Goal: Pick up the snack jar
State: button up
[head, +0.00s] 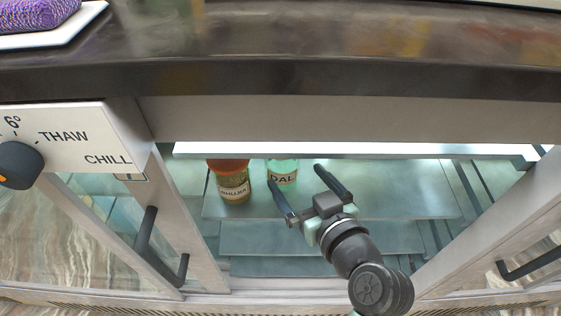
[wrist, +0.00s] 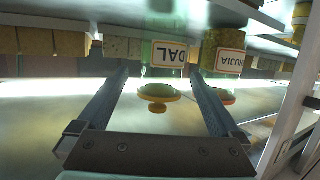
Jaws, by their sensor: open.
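Two labelled jars stand side by side on a shelf inside the open cabinet; I cannot tell which is called the snack jar. The left one reads BHUJIA (head: 234,189), with an orange-red top and brownish contents. The other, a pale green jar, reads DAL (head: 283,172). My gripper (head: 297,178) is open and empty, its left fingertip close to the DAL jar's right side. In the wrist view, jars appear upside down: the DAL jar (wrist: 170,54) shows between the fingers, seemingly beyond the tips, and the BHUJIA jar (wrist: 222,62) shows to the right.
The glass shelf (head: 400,190) is clear right of the jars, with lower shelves in front. A dark counter edge (head: 330,75) overhangs the opening. Door frames with black handles (head: 148,240) stand at both sides. A dial panel (head: 75,140) is at left.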

jog(key=x, duration=0.8)
jog(key=shift+s+a+f, duration=0.1)
grip_shut()
dwell(0.4)
